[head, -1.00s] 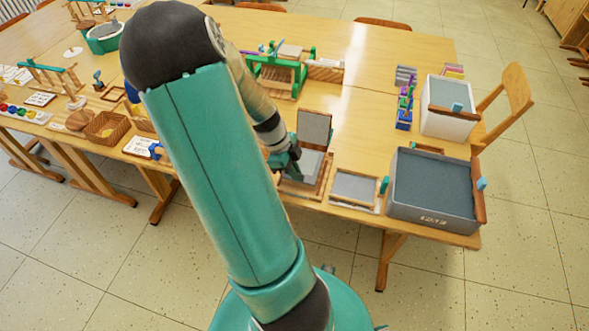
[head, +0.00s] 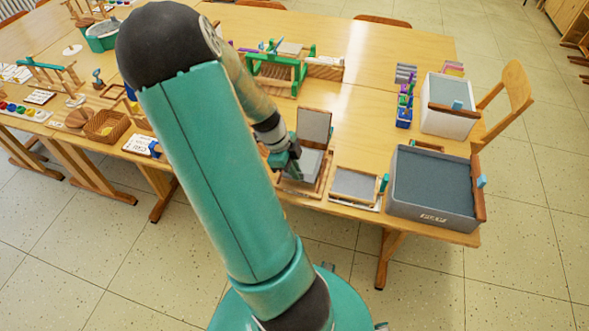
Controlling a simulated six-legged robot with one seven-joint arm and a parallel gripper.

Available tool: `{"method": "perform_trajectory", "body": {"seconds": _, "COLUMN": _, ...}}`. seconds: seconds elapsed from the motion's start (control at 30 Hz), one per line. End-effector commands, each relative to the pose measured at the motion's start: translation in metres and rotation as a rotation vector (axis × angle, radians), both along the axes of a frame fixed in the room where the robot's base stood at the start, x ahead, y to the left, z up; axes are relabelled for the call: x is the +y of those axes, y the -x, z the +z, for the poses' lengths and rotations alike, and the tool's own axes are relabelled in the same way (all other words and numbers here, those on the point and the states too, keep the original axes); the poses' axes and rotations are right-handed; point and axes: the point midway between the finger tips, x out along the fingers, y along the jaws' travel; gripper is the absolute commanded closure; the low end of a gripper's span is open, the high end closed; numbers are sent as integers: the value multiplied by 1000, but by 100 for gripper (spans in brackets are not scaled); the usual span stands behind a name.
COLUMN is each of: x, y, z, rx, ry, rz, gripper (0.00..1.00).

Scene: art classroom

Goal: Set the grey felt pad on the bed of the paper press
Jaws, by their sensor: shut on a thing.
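My gripper (head: 293,170) is at the front of the table, partly hidden by my own arm. It is shut on what looks like the grey felt pad (head: 311,161), a flat light-grey piece. The pad is over a shallow wooden tray (head: 322,187), with a framed grey panel (head: 314,124) standing upright behind it. I cannot tell whether the pad still touches the tray. The paper press (head: 277,67), with a green frame, stands further back, behind the gripper. My arm is near its left side, and its bed is too small to see clearly.
A framed screen (head: 355,184) lies right of the tray, then a large grey vat (head: 437,218). A white bin (head: 447,121) and small coloured items (head: 404,106) stand behind. A box (head: 325,68) adjoins the press. Bare tabletop (head: 365,100) lies right of it.

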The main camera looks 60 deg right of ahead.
Motion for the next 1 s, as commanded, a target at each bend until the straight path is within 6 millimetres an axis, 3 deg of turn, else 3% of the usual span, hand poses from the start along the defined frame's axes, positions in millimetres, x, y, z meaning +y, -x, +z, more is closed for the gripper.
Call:
{"method": "perform_trajectory", "body": {"seconds": 0.53, "x": 0, "y": 0, "z": -14, "rx": 0, "ry": 0, "rz": 1, "gripper": 100}}
{"method": "perform_trajectory", "body": {"seconds": 1.0, "x": 0, "y": 0, "z": -15, "rx": 0, "ry": 0, "rz": -1, "gripper": 100}}
